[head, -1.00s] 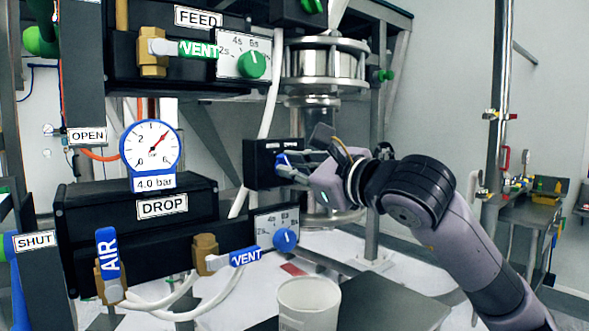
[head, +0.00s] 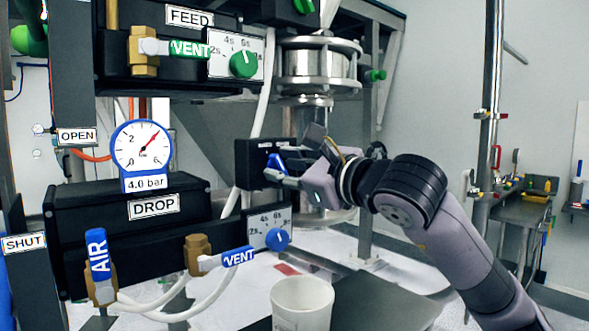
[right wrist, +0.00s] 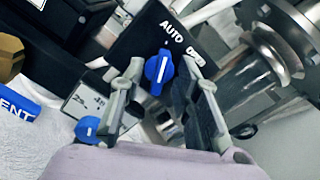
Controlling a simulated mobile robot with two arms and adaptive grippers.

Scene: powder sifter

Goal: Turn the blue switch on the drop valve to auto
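The blue switch (head: 274,164) sits on the front of a black box (head: 248,160) on the drop valve, in the middle of the head view. In the right wrist view the blue switch (right wrist: 158,70) is close, below white letters AUTO and a second label partly cut by the angle. My right gripper (head: 284,172) is at the box. In the right wrist view its two fingers (right wrist: 161,84) are apart, one on either side of the switch. Gaps seem to show beside the switch; contact is hard to tell. My left gripper is not in view.
The DROP unit (head: 85,208) with its gauge (head: 142,150), blue AIR handle (head: 98,256), blue VENT handle (head: 238,257) and blue timer dial (head: 277,239) is at left. The FEED unit (head: 115,25) is above. A white cup (head: 302,300) stands below. A metal post stands right of the box.

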